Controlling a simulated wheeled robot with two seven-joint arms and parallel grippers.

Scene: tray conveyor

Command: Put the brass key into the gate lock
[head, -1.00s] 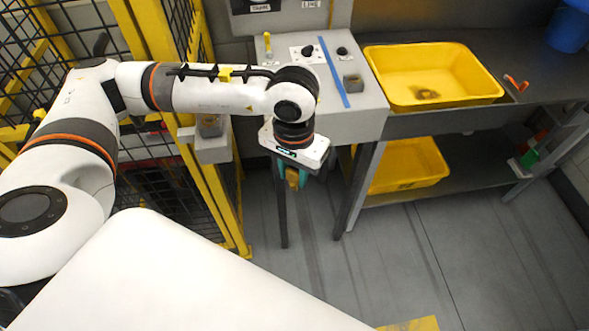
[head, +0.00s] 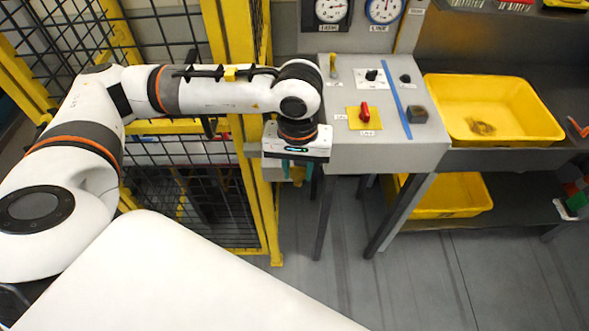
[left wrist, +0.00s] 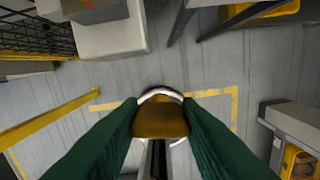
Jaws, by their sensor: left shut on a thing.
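My left gripper (head: 297,171) hangs with its teal fingers pointing down, in front of the left side of the grey console. In the left wrist view its green fingers (left wrist: 160,125) are closed on the brass key (left wrist: 160,118). The key's wide brass part shows between the fingers, with a metal ring around it; its far end is not clear. The yellow gate post (head: 238,60) stands just left of the gripper. A grey box (head: 254,150) at the post is mostly hidden behind my arm and gripper, and no keyhole shows. My right gripper is out of view.
The grey console (head: 345,140) carries a red switch (head: 365,112), black knobs, a blue strip and a small dark block (head: 417,114). A yellow bin (head: 540,137) stands on the bench at right. A mesh fence (head: 170,45) is at left. The floor below is open.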

